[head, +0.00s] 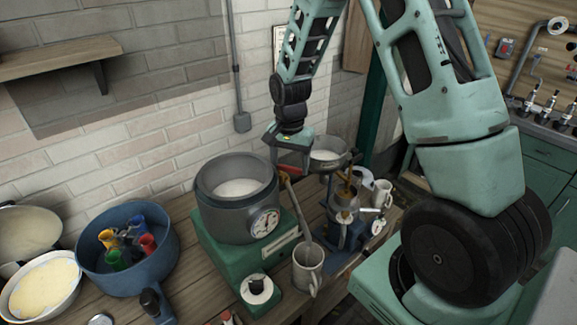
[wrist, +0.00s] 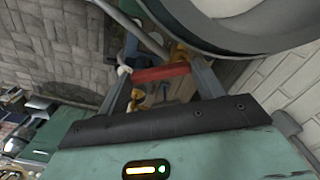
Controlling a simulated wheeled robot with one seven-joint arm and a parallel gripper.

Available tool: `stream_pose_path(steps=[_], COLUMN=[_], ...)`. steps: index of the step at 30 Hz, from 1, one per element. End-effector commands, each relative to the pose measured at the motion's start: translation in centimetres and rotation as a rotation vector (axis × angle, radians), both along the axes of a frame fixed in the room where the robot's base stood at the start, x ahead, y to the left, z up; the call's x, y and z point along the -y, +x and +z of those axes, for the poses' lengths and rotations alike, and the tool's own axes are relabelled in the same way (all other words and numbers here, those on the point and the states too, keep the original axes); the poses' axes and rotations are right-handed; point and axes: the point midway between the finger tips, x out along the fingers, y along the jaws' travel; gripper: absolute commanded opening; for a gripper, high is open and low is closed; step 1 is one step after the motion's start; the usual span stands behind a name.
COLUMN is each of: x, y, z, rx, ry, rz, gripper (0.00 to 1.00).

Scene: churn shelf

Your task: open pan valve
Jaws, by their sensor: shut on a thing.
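The grey pan (head: 222,222) with a round dial holds a white content and stands on a green base. A brass valve (head: 284,180) sits at its right side, with a red handle (head: 289,170) near the rim. A grey pipe slants from there down towards a mug. My gripper (head: 292,164) reaches down beside the pan's rim and is shut on the red handle. In the wrist view the red handle (wrist: 162,72) spans between my two fingers (wrist: 162,80), with brass parts (wrist: 178,50) behind it. The pan's rim (wrist: 230,38) fills the upper right there. The valve's inner state is hidden.
A grey mug (head: 308,268) stands below the pipe. A smaller pan (head: 327,160) and a blue stand (head: 345,234) are close on the right. A blue pot (head: 128,268) with coloured items stands left. A wall shelf (head: 60,58) hangs upper left.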

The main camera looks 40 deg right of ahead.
Motion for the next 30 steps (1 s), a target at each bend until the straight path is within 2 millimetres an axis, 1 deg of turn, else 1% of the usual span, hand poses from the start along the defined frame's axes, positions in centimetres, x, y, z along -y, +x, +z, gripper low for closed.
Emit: stream_pose_path(steps=[21,30], x=[1.2,1.4], y=[1.6,2.2], z=[0.1,0.1], rx=[0.003,0.002], ry=[0.0,0.0], rz=[0.677,0.906], gripper=[0.44,0.44])
